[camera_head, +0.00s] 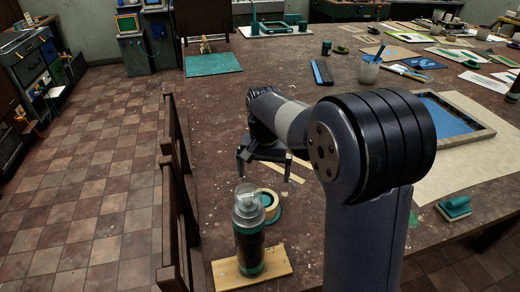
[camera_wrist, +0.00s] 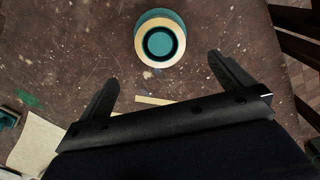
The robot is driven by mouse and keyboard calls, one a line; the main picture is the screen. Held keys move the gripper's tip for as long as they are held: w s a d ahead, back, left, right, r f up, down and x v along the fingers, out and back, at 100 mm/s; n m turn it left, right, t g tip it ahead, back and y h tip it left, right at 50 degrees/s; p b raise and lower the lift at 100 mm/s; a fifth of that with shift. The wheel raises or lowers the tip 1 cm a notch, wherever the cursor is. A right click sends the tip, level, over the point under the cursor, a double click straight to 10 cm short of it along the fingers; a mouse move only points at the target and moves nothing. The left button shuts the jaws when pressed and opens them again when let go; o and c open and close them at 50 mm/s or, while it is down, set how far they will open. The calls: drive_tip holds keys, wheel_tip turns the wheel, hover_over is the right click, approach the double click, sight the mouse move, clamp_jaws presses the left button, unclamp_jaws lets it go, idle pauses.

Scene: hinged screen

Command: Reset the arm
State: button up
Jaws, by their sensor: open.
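My gripper (camera_head: 262,165) hangs open and empty over the brown worktable (camera_head: 310,215), beyond the spray bottle in the head view. In the wrist view its two fingers (camera_wrist: 168,85) are spread wide with nothing between them. A tape roll (camera_wrist: 160,42) with a pale rim and teal inside lies ahead of the fingertips, apart from them. The same roll (camera_head: 270,205) shows in the head view just behind the bottle. My arm hides part of the table in the head view.
A clear-topped spray bottle (camera_head: 248,230) stands on a wooden board (camera_head: 225,275) near the front. A hinged screen frame (camera_head: 480,130) with a blue panel lies at the right. A cup with a brush (camera_head: 368,70) and papers lie farther back. A wooden chair-like frame (camera_head: 180,210) borders the left.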

drive_tip(key=shift+f, duration=0.15)
wheel_tip(320, 180, down, 10)
drive_tip(key=shift+f+p, duration=0.15)
drive_tip(key=shift+p, duration=0.45)
drive_tip(key=shift+r, duration=0.2)
drive_tip(key=shift+f, duration=0.1)
drive_tip(key=shift+f, duration=0.2)
wheel_tip(320, 180, up, 11)
drive_tip(key=b, duration=0.1)
wheel_tip(320, 180, down, 11)
drive_tip(key=shift+r+p, duration=0.1)
drive_tip(key=shift+p, duration=0.3)
wheel_tip(320, 180, up, 9)
drive_tip(key=p, duration=0.6)
